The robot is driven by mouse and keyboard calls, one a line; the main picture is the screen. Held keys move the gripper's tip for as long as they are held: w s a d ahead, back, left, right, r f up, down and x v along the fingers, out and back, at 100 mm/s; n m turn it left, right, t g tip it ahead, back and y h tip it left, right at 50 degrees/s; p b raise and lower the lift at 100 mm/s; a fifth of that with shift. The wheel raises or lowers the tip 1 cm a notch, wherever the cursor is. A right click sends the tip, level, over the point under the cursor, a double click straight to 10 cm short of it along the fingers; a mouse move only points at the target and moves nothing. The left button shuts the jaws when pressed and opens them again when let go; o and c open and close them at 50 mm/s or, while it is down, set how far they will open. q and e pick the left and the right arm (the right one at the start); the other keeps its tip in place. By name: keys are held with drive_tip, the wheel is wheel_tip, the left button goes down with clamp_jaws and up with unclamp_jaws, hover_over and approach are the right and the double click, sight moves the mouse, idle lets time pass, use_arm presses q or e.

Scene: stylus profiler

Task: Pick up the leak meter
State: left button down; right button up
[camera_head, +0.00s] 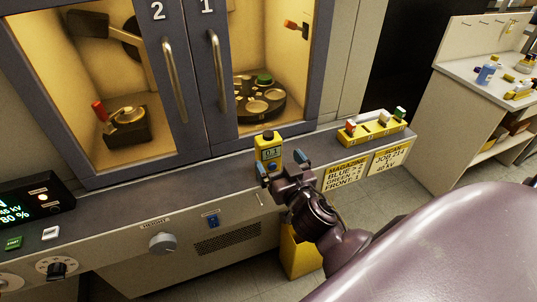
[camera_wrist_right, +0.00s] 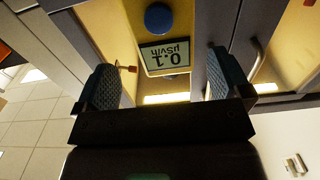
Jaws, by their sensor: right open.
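The leak meter (camera_head: 268,147) is a yellow upright box with a dark top, a small display and a blue button. It stands on the grey ledge in front of the cabinet doors. My right gripper (camera_head: 281,163) is open just in front of it, its blue-tipped fingers spread. In the right wrist view the meter's display (camera_wrist_right: 166,56) reads 0.1 µSv/h, upside down, between the two fingers of my right gripper (camera_wrist_right: 163,72). I cannot tell whether either finger touches the meter. My left gripper is not in view.
Behind the meter are doors 1 (camera_head: 219,70) and 2 with upright handles. A yellow rack (camera_head: 372,131) with several coloured pieces stands right on the ledge (camera_head: 200,180). A knob (camera_head: 162,243) is on the front panel. A side bench (camera_head: 460,68) stands far right.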

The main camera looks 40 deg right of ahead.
sight(271, 156)
drive_tip(key=shift+a+f+x, duration=0.1)
drive_tip(key=shift+a+x, duration=0.05)
drive_tip(key=shift+x, duration=1.35)
drive_tip(key=shift+a+f+x, duration=0.1)
drive_tip(key=shift+x, duration=1.35)
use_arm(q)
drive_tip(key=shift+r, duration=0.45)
